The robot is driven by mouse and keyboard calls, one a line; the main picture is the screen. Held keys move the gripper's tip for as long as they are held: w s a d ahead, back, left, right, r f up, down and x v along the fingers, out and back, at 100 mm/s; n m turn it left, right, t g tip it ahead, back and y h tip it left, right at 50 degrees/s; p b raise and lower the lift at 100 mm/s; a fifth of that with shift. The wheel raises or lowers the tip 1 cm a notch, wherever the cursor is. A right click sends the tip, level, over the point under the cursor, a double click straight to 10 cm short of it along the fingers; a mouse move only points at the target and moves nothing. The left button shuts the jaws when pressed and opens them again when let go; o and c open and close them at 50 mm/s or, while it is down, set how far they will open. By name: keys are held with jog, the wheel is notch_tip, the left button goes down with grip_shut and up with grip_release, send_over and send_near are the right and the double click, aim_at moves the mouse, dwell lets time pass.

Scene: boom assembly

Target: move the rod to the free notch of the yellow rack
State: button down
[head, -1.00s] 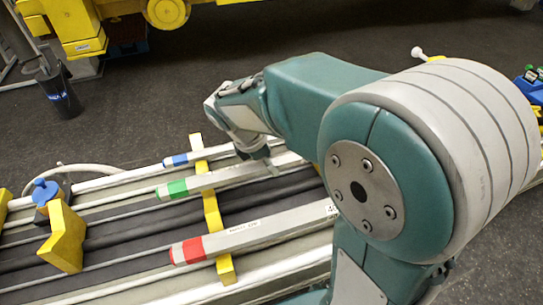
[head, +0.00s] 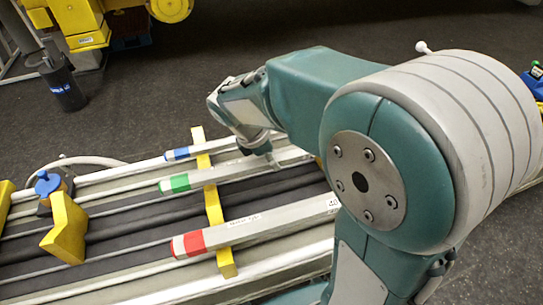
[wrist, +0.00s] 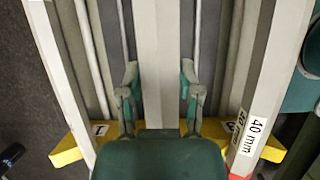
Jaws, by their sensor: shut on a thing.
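The rod with the green end (head: 215,177) lies between a blue-ended rod (head: 205,149) and a red-ended rod (head: 255,228). My gripper (head: 270,160) is on the green-ended rod, some way behind its coloured end. In the wrist view its fingers stand on both sides of the grey middle rod (wrist: 160,40) and are shut on it. The yellow rack (head: 214,205) crosses under the rods near their coloured ends. In the wrist view the rack (wrist: 70,152) carries the labels 1 and 3, and my gripper's body hides its middle. I cannot tell whether the rod touches the rack.
The red-ended rod is labelled 40 mm in the wrist view. A yellow angled block (head: 66,230) and a blue-topped part (head: 47,184) stand at the left. A dark bin (head: 62,82) stands on the floor behind. My arm hides the right ends of the rods.

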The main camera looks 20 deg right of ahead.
jog(key=shift+d, duration=0.15)
jog(key=shift+f, duration=0.15)
jog(key=shift+f, duration=0.3)
jog(key=shift+f, duration=1.15)
jog(key=shift+c, duration=1)
grip_release()
